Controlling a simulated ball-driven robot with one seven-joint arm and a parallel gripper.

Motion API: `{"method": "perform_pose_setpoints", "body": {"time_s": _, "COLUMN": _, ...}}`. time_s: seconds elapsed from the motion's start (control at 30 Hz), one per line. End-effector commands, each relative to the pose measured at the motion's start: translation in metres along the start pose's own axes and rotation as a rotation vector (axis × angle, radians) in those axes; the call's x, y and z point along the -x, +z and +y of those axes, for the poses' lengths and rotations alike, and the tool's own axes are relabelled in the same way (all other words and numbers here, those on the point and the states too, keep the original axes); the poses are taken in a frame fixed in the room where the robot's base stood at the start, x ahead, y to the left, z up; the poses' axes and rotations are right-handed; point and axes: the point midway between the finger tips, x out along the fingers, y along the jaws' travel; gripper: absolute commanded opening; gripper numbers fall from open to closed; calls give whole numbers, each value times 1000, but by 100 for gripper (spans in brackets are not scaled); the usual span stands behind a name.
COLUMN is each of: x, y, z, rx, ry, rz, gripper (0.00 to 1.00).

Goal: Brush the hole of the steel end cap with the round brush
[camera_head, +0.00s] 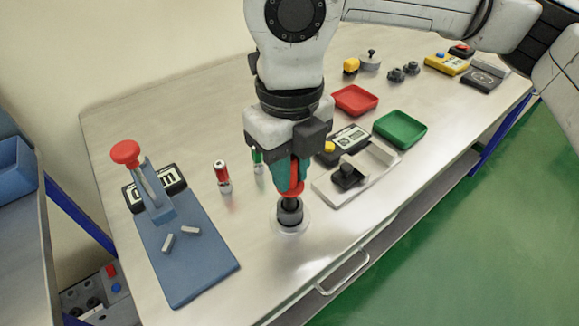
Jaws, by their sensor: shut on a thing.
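My gripper (293,178) has teal fingers and points down over the front middle of the table. It is shut on the round brush (292,191), of which a red part shows between and below the fingers. Under it is a dark grey cylindrical part (290,217) at the middle of a pale round piece on the table, which looks like the steel end cap (291,229). The brush's lower end meets the dark part's top. I cannot tell how deep it is in the hole, as the bristles are hidden.
Left are a blue plate (190,262) with a red-knobbed lever (126,153) and a red cylinder (222,176). A pale fixture (330,190) with a black block stands close right. Red (355,101) and green (400,130) trays lie behind. The table front is clear.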

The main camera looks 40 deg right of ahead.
Motion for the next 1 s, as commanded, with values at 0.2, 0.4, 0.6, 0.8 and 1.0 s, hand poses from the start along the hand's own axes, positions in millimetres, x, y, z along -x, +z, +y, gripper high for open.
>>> {"method": "perform_pose_setpoints", "body": {"time_s": 0.2, "x": 10, "y": 0, "z": 0, "rx": 0, "ry": 0, "rz": -1, "gripper": 0}}
{"method": "perform_pose_setpoints", "body": {"time_s": 0.4, "x": 5, "y": 0, "z": 0, "rx": 0, "ry": -1, "rz": 0, "gripper": 0}}
{"method": "perform_pose_setpoints", "body": {"time_s": 0.6, "x": -6, "y": 0, "z": 0, "rx": 0, "ry": -1, "rz": 0, "gripper": 0}}
{"method": "perform_pose_setpoints", "body": {"time_s": 0.8, "x": -11, "y": 0, "z": 0, "rx": 0, "ry": -1, "rz": 0, "gripper": 0}}
{"method": "perform_pose_setpoints", "body": {"time_s": 1.0, "x": -4, "y": 0, "z": 0, "rx": 0, "ry": -1, "rz": 0, "gripper": 0}}
